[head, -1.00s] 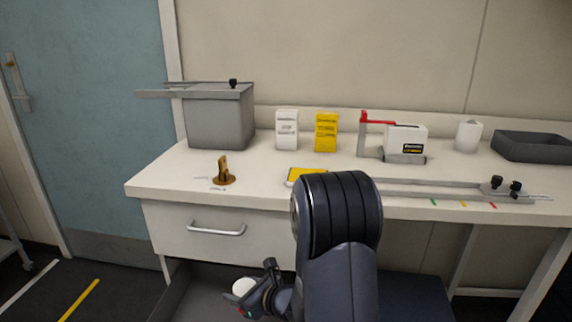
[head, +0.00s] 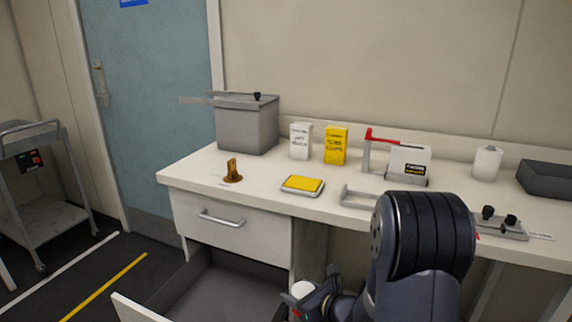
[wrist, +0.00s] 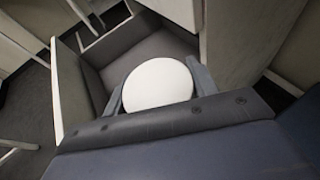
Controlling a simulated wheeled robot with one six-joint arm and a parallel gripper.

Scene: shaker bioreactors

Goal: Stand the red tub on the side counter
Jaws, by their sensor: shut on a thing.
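My gripper (head: 316,302) is low in front of the counter, beside the open drawer in the head view. It is shut on a round, white-topped tub (wrist: 158,84), whose flat top fills the space between the fingers in the wrist view. The tub's white top also shows in the head view (head: 303,290). Its sides are mostly hidden, so I cannot tell their colour. No other tub that is clearly red is in view. A long pale counter (head: 262,199) runs along the wall, above the gripper.
An open, empty-looking drawer (head: 150,310) juts out below the counter. On top stand a grey bath (head: 247,128), a brass piece (head: 232,173), a yellow-topped dish (head: 302,185), two boxes and a red-levered device (head: 408,163). A grey cart (head: 35,195) stands left.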

